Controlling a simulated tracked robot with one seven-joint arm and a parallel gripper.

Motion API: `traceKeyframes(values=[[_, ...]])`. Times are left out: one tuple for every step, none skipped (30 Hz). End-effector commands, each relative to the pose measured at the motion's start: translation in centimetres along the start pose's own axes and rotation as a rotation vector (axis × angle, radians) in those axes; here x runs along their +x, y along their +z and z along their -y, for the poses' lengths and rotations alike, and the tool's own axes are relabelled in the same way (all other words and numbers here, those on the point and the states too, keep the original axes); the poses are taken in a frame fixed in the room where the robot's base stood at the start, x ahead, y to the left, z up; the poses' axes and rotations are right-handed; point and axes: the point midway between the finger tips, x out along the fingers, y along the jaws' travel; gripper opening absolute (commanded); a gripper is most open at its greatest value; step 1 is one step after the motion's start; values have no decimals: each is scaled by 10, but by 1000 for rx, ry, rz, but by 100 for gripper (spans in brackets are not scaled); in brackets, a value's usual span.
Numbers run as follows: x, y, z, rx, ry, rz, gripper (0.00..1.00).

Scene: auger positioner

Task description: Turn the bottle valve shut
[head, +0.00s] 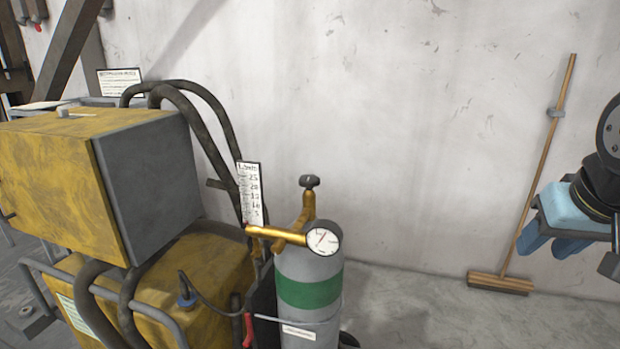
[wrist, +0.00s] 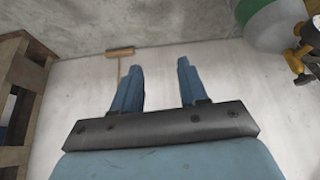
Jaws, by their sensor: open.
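The gas bottle (head: 309,265) is grey with a green band and stands upright beside the yellow machine. Its valve has a dark knob (head: 309,182) on top of a brass stem. A round white pressure gauge (head: 323,240) and a flow scale (head: 250,193) sit on the brass regulator (head: 277,234). My gripper (head: 547,243) is at the right edge of the head view, well apart from the bottle. In the wrist view my gripper (wrist: 157,82) has its two blue fingers spread with nothing between them. The bottle (wrist: 262,20) shows at the upper right there, with brass fittings (wrist: 297,62).
The yellow machine (head: 60,170) with dark hoses (head: 215,120) fills the left. A broom (head: 500,284) leans on the pale wall at the right. The space between bottle and broom is clear. A brown wooden frame (wrist: 25,85) is at left in the wrist view.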

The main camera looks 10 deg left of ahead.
Motion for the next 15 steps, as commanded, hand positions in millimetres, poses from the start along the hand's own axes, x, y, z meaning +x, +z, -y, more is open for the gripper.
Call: traceKeyframes(values=[[0,0,0,0,0,-1,47],[0,-1,0,-1,1,-2,50],[1,-3,-1,-2,4,-7,54],[3,-6,-1,-5,7,-13,57],[5,-10,-2,-8,11,-23,60],[8,-18,0,-16,19,-40,64],[12,-24,0,-23,26,-56,66],[15,-33,-1,-30,34,-76,69],[21,-45,-2,-43,46,-107,73],[26,-56,-3,-57,54,-133,76],[31,-67,-3,-70,61,-164,78],[38,-82,-2,-91,69,-205,78],[44,-94,-1,-109,72,-235,78],[49,-105,0,-126,74,-267,78],[56,-120,4,-151,74,-309,78]])
